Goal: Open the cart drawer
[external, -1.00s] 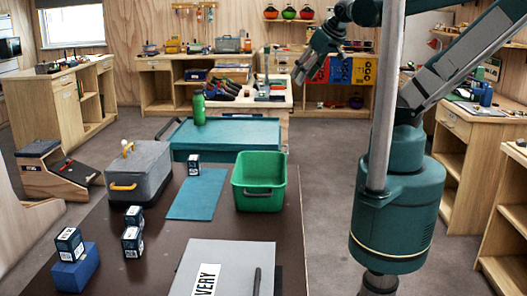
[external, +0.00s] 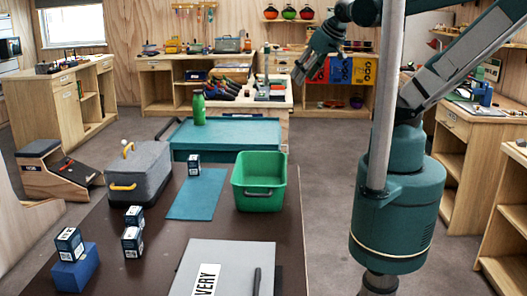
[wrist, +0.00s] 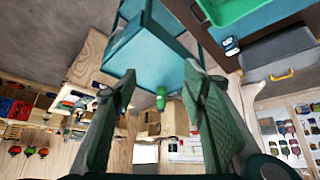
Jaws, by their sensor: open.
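The teal cart (external: 225,133) stands just beyond the dark table, with a dark push handle at its left end. In the wrist view the cart (wrist: 152,52) is upside down at the top centre, with its teal panels and frame between and beyond my fingers. I cannot make out a drawer front or pull. My gripper (external: 300,72) hangs in the air at upper right in the external view, apart from the cart. In the wrist view my gripper (wrist: 160,74) has its two green fingers wide apart with nothing between them.
A green bottle (external: 198,108) stands on the cart's far left. The dark table (external: 150,262) holds a green bin (external: 259,201), a grey lidded box (external: 153,172), several small boxes and a teal mat (external: 197,196). A workbench (external: 277,105) is behind the cart.

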